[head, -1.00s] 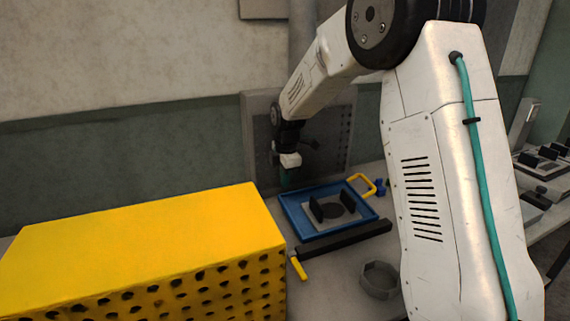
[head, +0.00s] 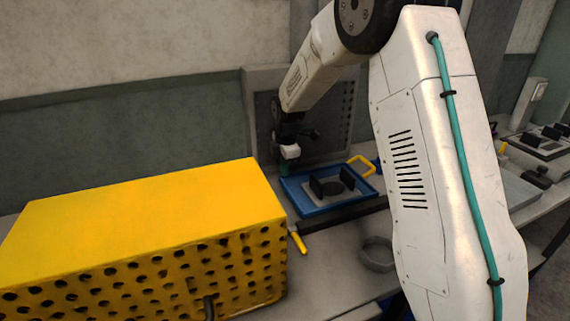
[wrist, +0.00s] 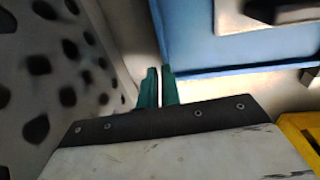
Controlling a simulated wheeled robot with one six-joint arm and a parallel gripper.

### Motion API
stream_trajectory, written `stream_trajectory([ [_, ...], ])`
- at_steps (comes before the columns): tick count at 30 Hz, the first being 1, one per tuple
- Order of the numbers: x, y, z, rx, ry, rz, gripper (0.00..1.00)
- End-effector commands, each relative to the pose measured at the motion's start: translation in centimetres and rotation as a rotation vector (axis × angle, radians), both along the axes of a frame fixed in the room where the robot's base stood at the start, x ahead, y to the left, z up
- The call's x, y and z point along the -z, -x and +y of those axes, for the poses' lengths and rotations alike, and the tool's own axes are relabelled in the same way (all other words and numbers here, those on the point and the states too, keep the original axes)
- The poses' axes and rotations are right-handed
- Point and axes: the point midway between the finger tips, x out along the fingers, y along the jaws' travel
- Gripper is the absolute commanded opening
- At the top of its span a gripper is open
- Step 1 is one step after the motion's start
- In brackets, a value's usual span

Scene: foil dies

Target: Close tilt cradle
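The likely tilt cradle is a blue tray (head: 294,197) on the bench, holding a grey plate with black uprights and a yellow loop handle (head: 364,161) at its back right. I cannot tell how far it is tilted. My gripper (head: 288,166) points down over the tray's back left corner in the head view. In the wrist view, the green fingers (wrist: 160,88) lie almost together with nothing seen between them. The blue tray (wrist: 215,45) is just right of the fingertips there; I cannot tell whether they touch it.
A large yellow perforated box (head: 150,210) fills the left front. A dark bar (head: 340,217) with a yellow grip (head: 298,242) lies before the tray, and a grey ring (head: 377,255) is nearby. A grey panel (head: 335,110) stands close behind my gripper.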

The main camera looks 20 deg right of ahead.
Motion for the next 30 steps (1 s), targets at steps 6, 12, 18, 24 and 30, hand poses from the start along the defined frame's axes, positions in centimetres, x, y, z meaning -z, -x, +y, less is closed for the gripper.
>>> stream_trajectory([
  [6, 0.7, 0.3, 0.1, 0.000, -0.001, 0.011, 0.00],
  [12, -0.6, 0.3, 0.2, -0.002, -0.001, 0.008, 0.00],
  [18, -5.2, 0.1, 0.4, -0.005, 0.000, -0.005, 0.00],
  [24, -9.9, 0.1, 0.4, -0.004, 0.001, -0.005, 0.00],
  [30, -13.1, 0.1, 0.4, -0.004, 0.001, -0.004, 0.00],
])
